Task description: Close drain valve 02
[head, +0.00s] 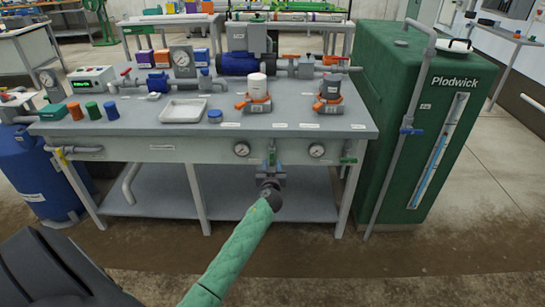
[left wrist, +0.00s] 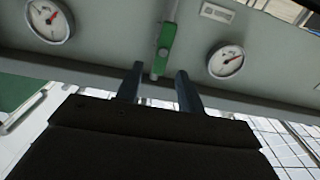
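A small valve with a green lever (head: 272,157) hangs under the bench's front edge, between two round gauges. In the left wrist view its green lever (left wrist: 166,46) points along the vertical pipe. A second green-handled valve (head: 348,160) is at the bench's right end. I cannot read which one is labelled 02. My left gripper (head: 270,176) is just below the middle valve, pointing at it. In the left wrist view its fingers (left wrist: 160,88) are apart, with the lever's lower end showing between and beyond them; I cannot tell if they touch it. My right gripper is not in view.
The left gauge (head: 241,149) and right gauge (head: 316,151) flank the middle valve on the bench front (head: 190,152). A green tank (head: 400,130) stands close on the right. A blue drum (head: 35,175) stands at the left. The floor in front is clear.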

